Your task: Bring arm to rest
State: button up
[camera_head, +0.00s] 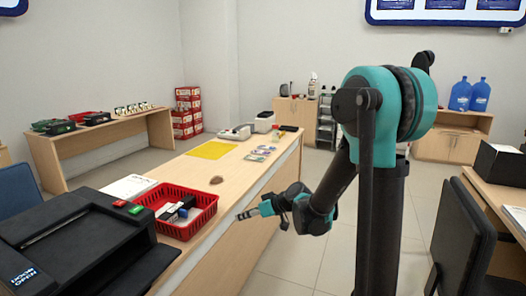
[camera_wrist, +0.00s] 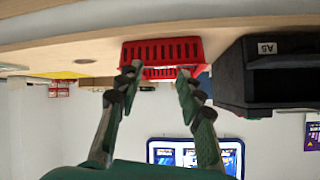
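My teal and black arm stands on the right side of the head view, bent downward at the elbow. My gripper (camera_head: 247,214) reaches left toward the counter (camera_head: 222,168), near its right edge and beside the red basket (camera_head: 207,202). In the wrist view, which is upside down, the two fingers of my gripper (camera_wrist: 157,80) are spread apart with nothing between them. The red basket (camera_wrist: 160,52) lies beyond the fingertips. The gripper appears apart from the basket.
A black machine (camera_head: 75,245) fills the counter's near left end. A yellow sheet (camera_head: 212,150) and small cards (camera_head: 262,153) lie farther along. A black chair (camera_head: 463,240) and another desk (camera_head: 490,200) stand at the right. Open floor (camera_head: 310,262) lies between.

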jog(key=s+d+f+m+h, duration=0.2)
jog(key=s+d+m+h, duration=0.1)
jog(key=s+d, duration=0.4)
jog(key=s+d+f+m+g+h, duration=0.1)
jog(key=s+d+f+m+h, duration=0.1)
jog(key=s+d, duration=0.6)
jog(key=s+d+f+m+h, duration=0.3)
jog(key=s+d, duration=0.4)
jog(key=d, duration=0.3)
jog(key=shift+s+d+m+h, duration=0.25)
jog(key=shift+m+h, duration=0.35)
jog(key=shift+h, duration=0.2)
